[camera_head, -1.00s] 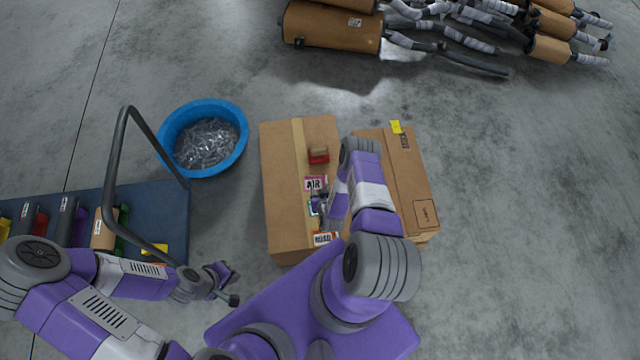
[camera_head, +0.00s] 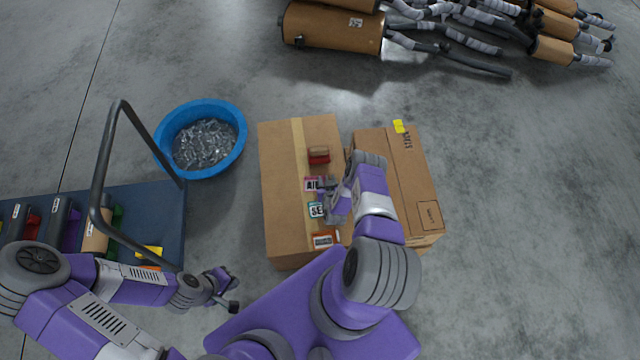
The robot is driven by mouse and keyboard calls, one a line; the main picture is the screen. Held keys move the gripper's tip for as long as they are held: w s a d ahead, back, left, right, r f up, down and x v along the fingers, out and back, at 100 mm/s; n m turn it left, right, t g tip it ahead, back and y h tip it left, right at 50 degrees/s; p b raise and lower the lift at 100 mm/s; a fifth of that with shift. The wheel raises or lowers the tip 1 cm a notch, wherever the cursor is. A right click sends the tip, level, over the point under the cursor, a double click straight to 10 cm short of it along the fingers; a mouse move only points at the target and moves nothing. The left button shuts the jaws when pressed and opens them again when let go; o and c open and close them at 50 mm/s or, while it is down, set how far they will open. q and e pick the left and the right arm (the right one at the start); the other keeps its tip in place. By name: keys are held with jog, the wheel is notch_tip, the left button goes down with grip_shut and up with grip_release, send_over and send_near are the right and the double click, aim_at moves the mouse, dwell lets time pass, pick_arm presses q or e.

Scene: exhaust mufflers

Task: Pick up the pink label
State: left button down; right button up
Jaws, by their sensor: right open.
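The pink label (camera_head: 312,184), marked "AI…" with the rest covered, lies flat on the left cardboard box (camera_head: 283,215). My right gripper (camera_head: 327,197) is open above this box, just right of and below the pink label, and partly covers its right edge. I cannot tell its height above the label. My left gripper (camera_head: 231,291) is off to the left, low in the view beside the trolley, away from the box; its jaws are too small to read.
A teal label (camera_head: 316,210), an orange label (camera_head: 325,240) and a red object (camera_head: 319,156) are on the same box. A second box (camera_head: 405,180) stands to the right. A blue basin (camera_head: 238,150) and a trolley (camera_head: 180,215) are left. Mufflers (camera_head: 335,27) lie at the back.

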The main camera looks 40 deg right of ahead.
grip_shut()
dwell(0.4)
